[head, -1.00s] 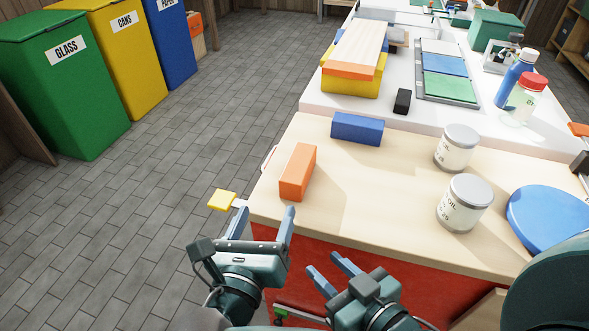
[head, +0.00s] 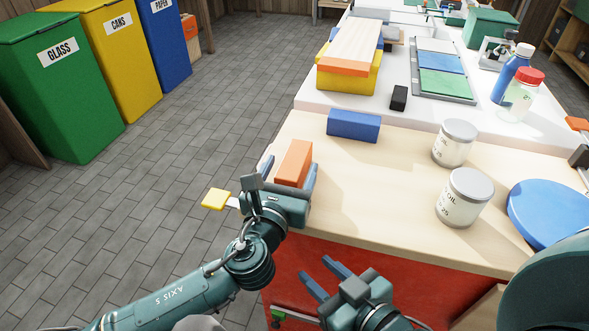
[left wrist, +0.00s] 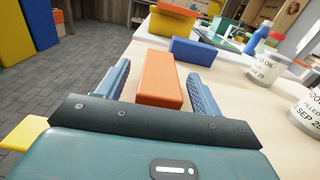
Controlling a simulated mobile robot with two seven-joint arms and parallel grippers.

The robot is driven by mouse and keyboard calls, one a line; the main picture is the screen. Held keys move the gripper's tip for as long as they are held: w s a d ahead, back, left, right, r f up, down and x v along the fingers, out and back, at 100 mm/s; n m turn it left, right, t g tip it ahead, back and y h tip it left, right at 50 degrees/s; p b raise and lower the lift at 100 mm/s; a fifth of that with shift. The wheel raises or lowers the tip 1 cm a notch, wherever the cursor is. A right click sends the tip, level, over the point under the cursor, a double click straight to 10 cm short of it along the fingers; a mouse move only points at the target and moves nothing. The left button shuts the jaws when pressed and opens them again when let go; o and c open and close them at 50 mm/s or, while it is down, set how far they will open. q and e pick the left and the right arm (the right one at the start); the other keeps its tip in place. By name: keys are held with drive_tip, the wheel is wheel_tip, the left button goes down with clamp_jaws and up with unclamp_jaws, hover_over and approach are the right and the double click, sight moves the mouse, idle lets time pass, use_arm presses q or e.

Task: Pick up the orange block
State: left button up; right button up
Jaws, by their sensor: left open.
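The orange block (head: 295,163) lies on the light wooden worktop near its left edge. It also shows in the left wrist view (left wrist: 161,80), lengthwise between the two fingers. My left gripper (head: 289,172) is open around the block, one finger on each side. In the left wrist view, gaps show between the block and both fingers of the left gripper (left wrist: 161,88). The block's near end is partly hidden by the gripper body in the head view. My right gripper (head: 325,277) is low in front of the bench, its fingers apart and nothing between them.
A blue block (head: 353,125) lies just beyond the orange one. Two labelled cans (head: 465,197) and a blue round lid (head: 551,217) are to the right. A yellow piece (head: 216,199) juts out at the bench's left edge. The worktop's middle is clear.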

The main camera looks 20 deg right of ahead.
use_arm(q)
drive_tip(key=shift+x, duration=0.8)
drive_tip(key=shift+c, duration=0.4)
drive_tip(key=c, duration=1.1)
